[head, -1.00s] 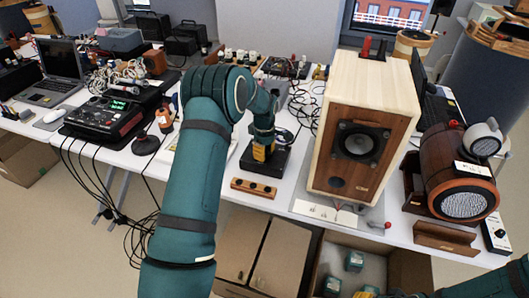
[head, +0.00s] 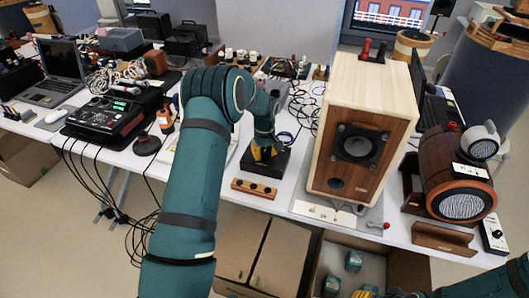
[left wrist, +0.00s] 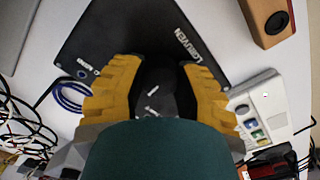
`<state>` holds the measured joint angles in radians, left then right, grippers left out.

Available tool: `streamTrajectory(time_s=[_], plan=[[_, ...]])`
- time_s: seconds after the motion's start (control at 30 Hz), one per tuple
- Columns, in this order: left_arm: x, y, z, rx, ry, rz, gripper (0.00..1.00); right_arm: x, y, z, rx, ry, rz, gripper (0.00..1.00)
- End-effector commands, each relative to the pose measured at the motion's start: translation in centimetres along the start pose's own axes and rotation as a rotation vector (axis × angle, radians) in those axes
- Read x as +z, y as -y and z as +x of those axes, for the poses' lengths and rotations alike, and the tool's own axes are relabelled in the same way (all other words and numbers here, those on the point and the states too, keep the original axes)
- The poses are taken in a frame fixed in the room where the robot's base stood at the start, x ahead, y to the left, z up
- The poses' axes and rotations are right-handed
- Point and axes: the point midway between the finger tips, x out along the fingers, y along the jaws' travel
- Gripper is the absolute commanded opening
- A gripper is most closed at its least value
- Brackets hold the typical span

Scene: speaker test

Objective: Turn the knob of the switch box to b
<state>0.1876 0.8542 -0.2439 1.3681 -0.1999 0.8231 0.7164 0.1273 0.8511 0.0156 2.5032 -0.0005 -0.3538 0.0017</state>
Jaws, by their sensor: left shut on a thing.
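The switch box (head: 281,164) is a low black box with white lettering, near the table's front edge left of the big speaker. In the left wrist view its dark top (left wrist: 150,40) fills the upper middle. My left gripper (head: 263,153) is over the box, pointing down. In the left wrist view its yellow fingers (left wrist: 158,88) stand on both sides of the dark knob (left wrist: 160,76) and are shut on it. White marks show between the fingers; the knob's setting cannot be read. My right gripper (head: 350,290) is partly in view at the bottom edge, over a carton.
The tall wooden speaker (head: 362,130) stands close on the right. A wooden block with holes (head: 254,188) lies in front of the box. A blue cable coil (left wrist: 72,93) and tangled black cables (head: 304,105) lie beside and behind. A mixer (head: 105,118) is farther left.

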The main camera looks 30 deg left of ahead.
Motion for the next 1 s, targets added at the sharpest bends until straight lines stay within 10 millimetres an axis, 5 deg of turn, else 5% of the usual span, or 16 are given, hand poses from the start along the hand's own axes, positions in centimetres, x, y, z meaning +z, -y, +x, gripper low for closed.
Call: streamTrajectory(time_s=[0.87,0.9,0.97,1.0], plan=[[0.37,0.05,0.32,-0.004,0.011,0.171,0.00,0.03,0.07,-0.20,0.000,0.001,0.000,0.47],[0.38,0.06,0.33,-0.005,0.011,0.171,0.44,0.03,0.07,-0.20,0.000,0.001,0.000,0.47],[0.35,0.06,0.29,-0.004,0.010,0.170,0.65,0.03,0.07,-0.20,0.000,0.001,0.000,0.47],[0.31,0.05,0.26,-0.004,0.009,0.170,0.65,0.03,0.07,-0.20,0.000,0.001,0.000,0.47]])
